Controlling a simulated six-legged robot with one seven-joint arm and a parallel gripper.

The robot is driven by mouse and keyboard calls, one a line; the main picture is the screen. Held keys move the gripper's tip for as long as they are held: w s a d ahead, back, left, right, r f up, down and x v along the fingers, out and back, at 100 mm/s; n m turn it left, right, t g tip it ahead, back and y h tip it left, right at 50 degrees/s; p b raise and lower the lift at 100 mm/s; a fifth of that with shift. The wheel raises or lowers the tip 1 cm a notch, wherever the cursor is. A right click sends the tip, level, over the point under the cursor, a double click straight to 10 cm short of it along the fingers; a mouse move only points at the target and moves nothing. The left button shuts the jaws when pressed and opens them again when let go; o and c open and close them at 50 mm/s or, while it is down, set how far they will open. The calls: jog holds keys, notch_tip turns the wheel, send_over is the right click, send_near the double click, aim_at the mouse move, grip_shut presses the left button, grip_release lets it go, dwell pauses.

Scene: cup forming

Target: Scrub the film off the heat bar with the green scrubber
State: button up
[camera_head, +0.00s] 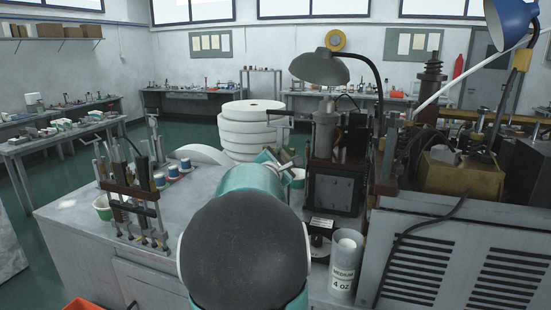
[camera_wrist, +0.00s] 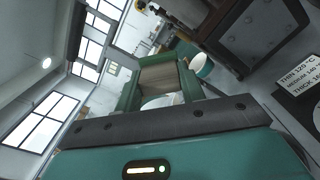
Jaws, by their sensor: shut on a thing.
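In the wrist view my gripper (camera_wrist: 158,85) is shut on a green and tan block, which I take to be the green scrubber (camera_wrist: 158,74). The block is held up in front of the palm, with a pale surface just behind it. In the head view my own arm fills the middle and hides most of my gripper (camera_head: 268,158), which shows as a small green patch beside the dark forming machine (camera_head: 335,190). The machine's dark panelled side also shows at the upper right of the wrist view (camera_wrist: 245,35). I cannot make out the heat bar or its film.
A cup (camera_wrist: 202,65) is close to the scrubber's right. A temperature card (camera_wrist: 300,78) lies at the right. A rack of tools (camera_head: 133,200) stands left on the bench, with several small spools behind. A labelled beaker (camera_head: 343,270) stands at the front right. A lamp (camera_head: 320,66) overhangs the machine.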

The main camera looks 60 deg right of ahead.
jog(key=shift+s+d, duration=0.1)
jog(key=shift+s, duration=0.5)
jog(key=w+a, duration=0.1)
jog(key=w, duration=0.7)
jog(key=shift+a, duration=0.2)
jog(key=shift+w, duration=0.1)
jog(key=s+a, duration=0.1)
jog(key=a, duration=0.5)
dwell(0.4)
jog(key=shift+s+a, duration=0.15)
jog(key=shift+a, duration=0.6)
jog(key=shift+s+a, duration=0.1)
jog(key=shift+a, duration=0.6)
